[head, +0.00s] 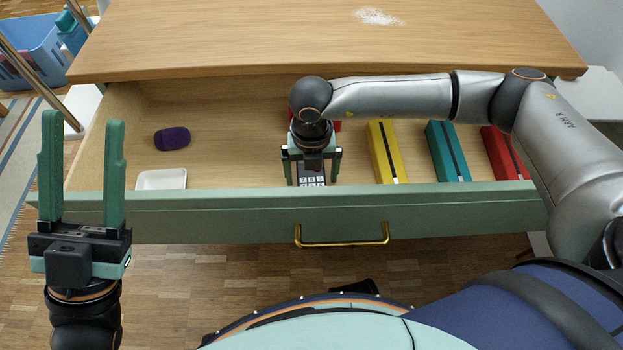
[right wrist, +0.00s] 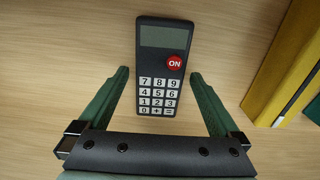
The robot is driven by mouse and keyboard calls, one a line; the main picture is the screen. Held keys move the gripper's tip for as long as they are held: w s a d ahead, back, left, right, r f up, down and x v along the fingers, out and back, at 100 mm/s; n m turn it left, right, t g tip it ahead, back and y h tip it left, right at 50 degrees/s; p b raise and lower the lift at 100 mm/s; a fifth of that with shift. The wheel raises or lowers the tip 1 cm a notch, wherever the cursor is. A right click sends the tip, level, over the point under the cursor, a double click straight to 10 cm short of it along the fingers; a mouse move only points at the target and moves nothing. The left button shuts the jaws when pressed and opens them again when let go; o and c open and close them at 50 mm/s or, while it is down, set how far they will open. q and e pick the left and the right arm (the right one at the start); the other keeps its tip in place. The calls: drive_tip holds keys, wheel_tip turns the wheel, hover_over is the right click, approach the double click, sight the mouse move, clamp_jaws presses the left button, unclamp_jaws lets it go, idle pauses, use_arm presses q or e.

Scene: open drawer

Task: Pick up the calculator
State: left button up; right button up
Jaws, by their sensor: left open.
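The calculator (right wrist: 160,66) is black with a grey screen, white number keys and a red ON button. It lies flat on the drawer floor, and in the head view only its key end (head: 312,180) shows under my right gripper (head: 312,178). In the right wrist view the fingers of my right gripper (right wrist: 160,85) are spread wide, one on each side of the calculator's key end, with gaps on both sides. My left gripper (head: 82,150) is open and empty, pointing up at the left, in front of the drawer.
The open drawer (head: 240,215) has a green front and brass handle. Inside are a purple object (head: 172,138), a white tray (head: 150,179), a yellow box (head: 383,150), a teal box (head: 447,152) and a red box (head: 503,153). The tabletop (head: 250,35) overhangs the drawer's back.

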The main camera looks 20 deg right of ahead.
drive_tip(key=c, duration=1.3)
